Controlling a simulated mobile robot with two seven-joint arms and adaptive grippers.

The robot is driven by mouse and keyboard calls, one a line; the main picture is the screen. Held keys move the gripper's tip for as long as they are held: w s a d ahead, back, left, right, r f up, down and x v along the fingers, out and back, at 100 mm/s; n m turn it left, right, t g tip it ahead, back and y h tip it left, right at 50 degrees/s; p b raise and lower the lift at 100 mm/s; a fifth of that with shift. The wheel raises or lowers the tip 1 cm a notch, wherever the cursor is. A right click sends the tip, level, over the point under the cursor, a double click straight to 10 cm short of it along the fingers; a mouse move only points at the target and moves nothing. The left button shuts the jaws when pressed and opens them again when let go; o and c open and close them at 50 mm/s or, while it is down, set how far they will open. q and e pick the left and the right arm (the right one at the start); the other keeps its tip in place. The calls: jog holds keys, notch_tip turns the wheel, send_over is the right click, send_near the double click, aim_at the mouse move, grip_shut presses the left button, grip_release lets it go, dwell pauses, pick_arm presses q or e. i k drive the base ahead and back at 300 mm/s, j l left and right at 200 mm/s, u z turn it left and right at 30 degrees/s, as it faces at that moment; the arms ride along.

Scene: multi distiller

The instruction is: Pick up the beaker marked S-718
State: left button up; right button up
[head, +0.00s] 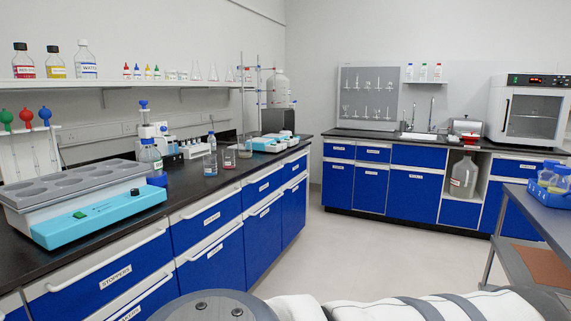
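A small glass beaker (229,158) with a reddish mark or content stands on the black left counter, right of a clear bottle with a blue label (210,160). No marking S-718 can be read at this size, so I cannot tell whether this is the named beaker. Neither of my grippers is in view; only a white and grey part of my own body shows along the bottom edge.
A grey and blue multi-well heating unit (100,225) fills the near left counter (185,190). Blue drawers (215,260) line its front. A metal cart (515,210) with a blue bottle carrier (550,197) stands at the right. The floor (345,250) between is clear.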

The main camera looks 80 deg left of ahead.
aim_at(209, 162)
jog(key=j+u, duration=0.45)
jog(key=k+j+u, duration=0.1)
jog(key=j+u, duration=0.2)
jog(key=u, duration=0.2)
jog(key=i+j+u, duration=0.1)
jog(key=j+u, duration=0.35)
jog(key=i+j+u, duration=0.1)
jog(key=j+u, duration=0.2)
jog(key=u, duration=0.15)
jog(key=i+j+u, duration=0.15)
jog(key=j+u, duration=0.15)
jog(key=u, duration=0.2)
jog(key=i+j+u, duration=0.2)
jog(key=u, duration=0.25)
